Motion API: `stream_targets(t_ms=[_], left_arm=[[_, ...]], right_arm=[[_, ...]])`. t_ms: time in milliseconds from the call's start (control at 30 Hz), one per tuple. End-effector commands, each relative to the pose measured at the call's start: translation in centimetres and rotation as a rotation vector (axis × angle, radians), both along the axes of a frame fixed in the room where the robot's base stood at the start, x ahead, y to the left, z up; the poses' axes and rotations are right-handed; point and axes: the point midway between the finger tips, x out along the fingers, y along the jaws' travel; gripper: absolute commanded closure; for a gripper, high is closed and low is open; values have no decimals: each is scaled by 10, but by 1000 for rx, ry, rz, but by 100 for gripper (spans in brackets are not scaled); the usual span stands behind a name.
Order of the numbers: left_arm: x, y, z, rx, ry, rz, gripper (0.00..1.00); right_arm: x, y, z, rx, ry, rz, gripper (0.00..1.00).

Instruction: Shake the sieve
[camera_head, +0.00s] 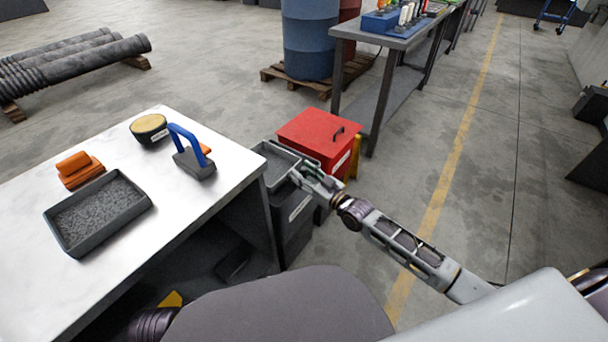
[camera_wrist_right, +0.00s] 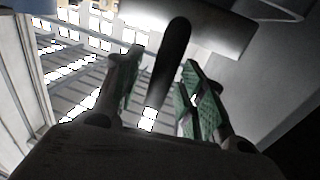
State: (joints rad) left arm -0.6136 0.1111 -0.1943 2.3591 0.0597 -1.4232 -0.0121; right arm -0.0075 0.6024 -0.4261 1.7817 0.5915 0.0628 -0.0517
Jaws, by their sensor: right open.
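The sieve (camera_head: 268,151) appears as a grey, open rectangular frame on top of a dark bin (camera_head: 293,213), right of the white table. My right gripper (camera_head: 300,172) is at the sieve's right side. In the right wrist view its green-padded fingers (camera_wrist_right: 163,92) are spread apart. A dark bar (camera_wrist_right: 174,60), seemingly the sieve's handle, shows between and beyond them; I cannot tell whether either finger touches it. My left gripper is out of view.
A red bin (camera_head: 312,133) with a black handle stands just behind the sieve. The white table (camera_head: 190,215) at left holds a gravel tray (camera_head: 98,212), an orange block (camera_head: 78,168), a round tub (camera_head: 149,128) and a blue-handled tool (camera_head: 190,150). Open floor lies at right.

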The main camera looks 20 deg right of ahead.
Motion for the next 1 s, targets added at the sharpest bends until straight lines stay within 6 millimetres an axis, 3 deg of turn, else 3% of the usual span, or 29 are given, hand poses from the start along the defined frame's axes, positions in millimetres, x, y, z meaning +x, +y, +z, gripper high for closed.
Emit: stream_targets(t_ms=[300, 633, 1000], left_arm=[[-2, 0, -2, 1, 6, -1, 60], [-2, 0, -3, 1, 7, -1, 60], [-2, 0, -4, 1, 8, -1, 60]], right_arm=[[1, 0, 0, 0, 0, 0, 59], [1, 0, 0, 0, -1, 0, 100], [3, -2, 0, -1, -2, 0, 100]])
